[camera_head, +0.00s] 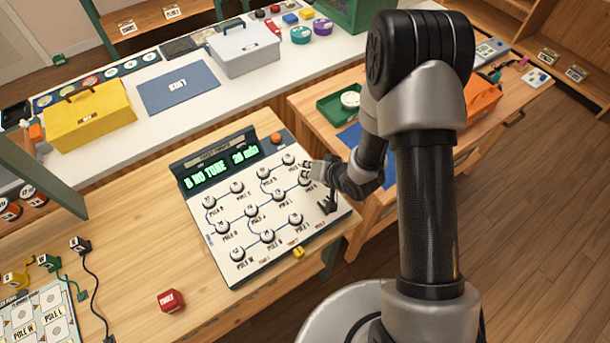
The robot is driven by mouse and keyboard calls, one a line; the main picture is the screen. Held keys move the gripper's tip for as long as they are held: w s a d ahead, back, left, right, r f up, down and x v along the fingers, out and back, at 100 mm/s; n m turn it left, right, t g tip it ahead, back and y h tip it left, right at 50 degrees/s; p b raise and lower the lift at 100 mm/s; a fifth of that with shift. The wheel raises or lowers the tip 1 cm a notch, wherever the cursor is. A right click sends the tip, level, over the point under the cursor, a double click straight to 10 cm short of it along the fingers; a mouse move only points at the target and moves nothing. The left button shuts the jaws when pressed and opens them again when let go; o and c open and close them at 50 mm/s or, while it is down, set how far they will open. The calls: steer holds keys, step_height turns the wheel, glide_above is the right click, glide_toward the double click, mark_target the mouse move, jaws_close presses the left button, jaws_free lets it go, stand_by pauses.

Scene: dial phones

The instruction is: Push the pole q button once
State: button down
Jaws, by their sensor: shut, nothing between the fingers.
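A cream control panel (225,268) lies on the wooden table, with several white round buttons joined by blue lines. Small "POLE" labels sit by the buttons, but most letters are too small to read, so I cannot tell which button is pole q. A dark display (221,166) at its back shows green text that seems to read "NO TONE". My gripper (329,205) is shut and empty over the panel's right edge, fingertips pointing down. It is beside the rightmost buttons, and I cannot tell whether it touches the panel. It partly hides the area by the upper-right button (305,178).
An orange knob (276,138) stands at the panel's back right corner. A red block (171,300) lies in front of the panel. A yellow toolbox (90,118) and a white box (243,50) stand on the white counter behind. Clear wood lies left of the panel.

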steer(key=shift+f, duration=0.15)
steer(key=shift+r+p, duration=0.6)
steer(key=shift+r, duration=0.2)
step_height(320, 180, up, 6)
steer(key=p, duration=0.4)
steer(key=shift+p, duration=0.4)
stand_by(0.5)
